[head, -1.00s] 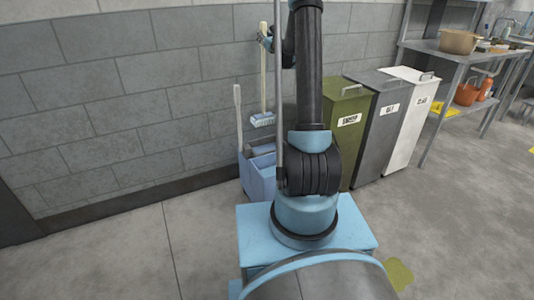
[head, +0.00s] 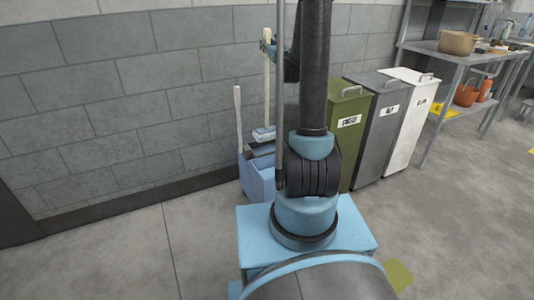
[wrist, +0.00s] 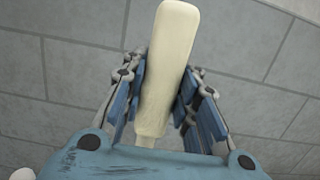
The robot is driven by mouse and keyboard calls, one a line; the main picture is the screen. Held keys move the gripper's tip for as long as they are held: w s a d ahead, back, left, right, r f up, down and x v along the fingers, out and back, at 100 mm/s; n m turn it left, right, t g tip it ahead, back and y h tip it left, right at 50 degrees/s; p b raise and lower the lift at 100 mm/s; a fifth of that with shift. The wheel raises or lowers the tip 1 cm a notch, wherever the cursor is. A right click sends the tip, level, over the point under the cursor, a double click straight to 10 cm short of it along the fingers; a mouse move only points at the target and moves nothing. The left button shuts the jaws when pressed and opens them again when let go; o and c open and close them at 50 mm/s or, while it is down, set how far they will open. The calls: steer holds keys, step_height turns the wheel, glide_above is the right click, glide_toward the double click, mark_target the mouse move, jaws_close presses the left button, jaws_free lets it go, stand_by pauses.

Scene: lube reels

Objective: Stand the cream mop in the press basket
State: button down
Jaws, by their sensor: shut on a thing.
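The cream mop hangs upright, its pale handle (head: 266,85) against the grey wall and its blue-and-white head (head: 264,134) at the bottom. My gripper (head: 268,46) is shut on the upper handle. In the wrist view my gripper (wrist: 160,88) has its blue finger pads on both sides of the cream handle (wrist: 168,60). The blue bucket (head: 257,180) stands on the floor by the wall, with the dark press basket (head: 262,149) at its top. The mop head is at the basket's top edge; whether they touch is unclear. My arm hides the bucket's right side.
A pale upright lever (head: 238,115) rises at the bucket's left. Right of my arm stand a green bin (head: 346,150), a grey bin (head: 377,145) and a white bin (head: 405,130). A metal shelf table (head: 455,52) is farther right. The floor at left is clear.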

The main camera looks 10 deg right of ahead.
mark_target(268, 66)
steer(key=shift+s+f, duration=0.1)
steer(key=shift+s, duration=0.25)
steer(key=shift+f, duration=4.95)
steer(key=c, duration=1.2)
jaws_free()
steer(key=shift+c, duration=0.2)
